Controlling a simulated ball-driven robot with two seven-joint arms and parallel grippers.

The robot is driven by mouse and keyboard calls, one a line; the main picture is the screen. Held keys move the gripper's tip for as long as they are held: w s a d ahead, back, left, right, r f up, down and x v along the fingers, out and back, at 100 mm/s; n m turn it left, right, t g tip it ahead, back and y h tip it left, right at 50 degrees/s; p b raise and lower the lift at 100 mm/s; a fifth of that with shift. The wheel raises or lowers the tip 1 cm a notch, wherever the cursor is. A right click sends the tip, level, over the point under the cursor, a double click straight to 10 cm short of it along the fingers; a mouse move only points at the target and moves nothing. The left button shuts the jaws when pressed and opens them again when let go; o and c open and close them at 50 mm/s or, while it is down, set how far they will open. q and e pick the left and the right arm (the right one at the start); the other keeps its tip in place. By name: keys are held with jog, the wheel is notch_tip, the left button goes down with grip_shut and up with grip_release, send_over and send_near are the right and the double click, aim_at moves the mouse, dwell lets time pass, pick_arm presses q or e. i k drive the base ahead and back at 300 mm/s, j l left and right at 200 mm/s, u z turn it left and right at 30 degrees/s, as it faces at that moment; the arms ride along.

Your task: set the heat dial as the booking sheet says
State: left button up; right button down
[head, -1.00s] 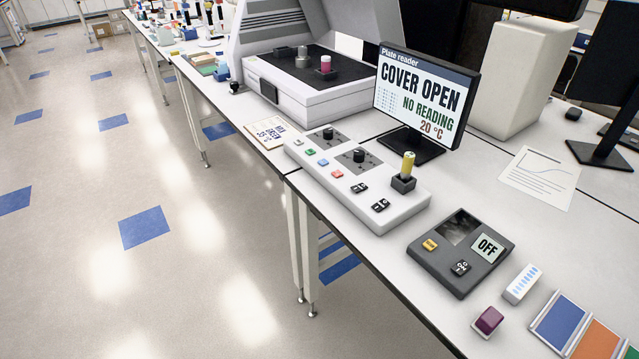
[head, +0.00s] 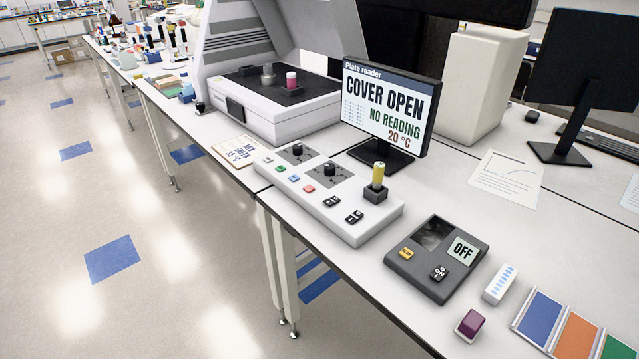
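A white control panel (head: 345,232) lies along the front of the bench. It has two black dials on dark plates, a rear-left dial (head: 297,149) and a second dial (head: 330,169). I cannot read their marks. Coloured buttons and black rocker switches sit on the panel, and a yellow-topped stick (head: 378,174) stands at its right end. A small sheet (head: 237,151) lies left of the panel; its writing is too small to read surely. The plate reader screen (head: 388,105) reads COVER OPEN, NO READING, 20 °C. Neither gripper shows.
The plate reader (head: 300,122) stands open behind, holding a pink item. A dark grey device (head: 410,262) showing OFF lies right of the panel. A purple block (head: 470,324), a white box (head: 499,284) and coloured mats (head: 540,315) lie farther right. Open floor lies left.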

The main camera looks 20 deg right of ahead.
aim_at(329, 169)
jog(key=i+j+z, duration=0.25)
jog(key=j, duration=0.3)
jog(key=i, duration=0.75)
